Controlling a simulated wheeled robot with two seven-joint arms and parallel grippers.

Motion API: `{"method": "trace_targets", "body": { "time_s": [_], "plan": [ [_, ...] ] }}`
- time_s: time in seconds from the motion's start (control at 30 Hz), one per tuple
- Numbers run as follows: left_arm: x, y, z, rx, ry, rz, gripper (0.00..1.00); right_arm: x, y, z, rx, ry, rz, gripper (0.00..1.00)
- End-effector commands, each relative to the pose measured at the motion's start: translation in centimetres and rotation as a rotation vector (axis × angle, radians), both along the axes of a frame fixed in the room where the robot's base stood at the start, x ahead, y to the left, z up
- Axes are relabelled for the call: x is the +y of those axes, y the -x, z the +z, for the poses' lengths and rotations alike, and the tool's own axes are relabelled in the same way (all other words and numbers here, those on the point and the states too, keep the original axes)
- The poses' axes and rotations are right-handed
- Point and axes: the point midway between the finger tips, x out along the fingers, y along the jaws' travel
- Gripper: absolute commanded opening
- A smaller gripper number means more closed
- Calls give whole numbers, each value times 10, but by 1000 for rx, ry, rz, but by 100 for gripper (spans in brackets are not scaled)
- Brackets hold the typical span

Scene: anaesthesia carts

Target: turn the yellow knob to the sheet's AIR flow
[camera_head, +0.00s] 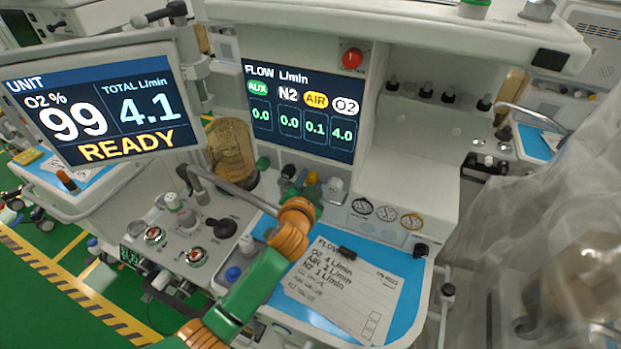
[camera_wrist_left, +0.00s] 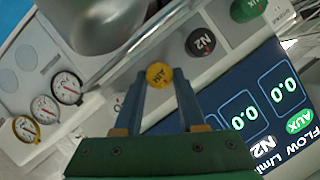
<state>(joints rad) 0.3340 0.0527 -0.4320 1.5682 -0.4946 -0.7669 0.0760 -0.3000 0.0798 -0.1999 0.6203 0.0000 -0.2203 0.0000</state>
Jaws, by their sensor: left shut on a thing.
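The yellow AIR knob (camera_head: 312,177) sits in the row of knobs under the flow screen. In the left wrist view the yellow knob (camera_wrist_left: 158,75) lies between the two fingertips of my left gripper (camera_wrist_left: 159,84), which is shut on it. In the head view my left gripper (camera_head: 306,190) reaches the knob from below, and its fingers are partly hidden. The flow screen (camera_head: 300,112) reads AUX 0.0, N2 0.0, AIR 0.1 and O2 4.0. My right gripper is out of view.
A black N2 knob (camera_wrist_left: 200,42) and a green AUX knob (camera_wrist_left: 246,8) stand beside the yellow knob. A white knob (camera_head: 335,186) stands to its right. Round gauges (camera_head: 386,214) are further right. A metal bar (camera_head: 225,186) crosses left of my gripper. The left monitor (camera_head: 95,103) reads READY.

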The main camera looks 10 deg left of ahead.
Motion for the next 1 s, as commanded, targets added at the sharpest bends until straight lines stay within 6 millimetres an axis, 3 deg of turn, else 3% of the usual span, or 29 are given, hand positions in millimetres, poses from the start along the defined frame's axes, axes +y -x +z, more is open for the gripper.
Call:
{"method": "trace_targets", "body": {
  "time_s": [0.33,1.0],
  "plan": [
    [4,-1,3,61,318,1,0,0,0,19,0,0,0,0],
    [9,-2,-1,182,937,-2,0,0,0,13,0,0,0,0]
  ]
}}
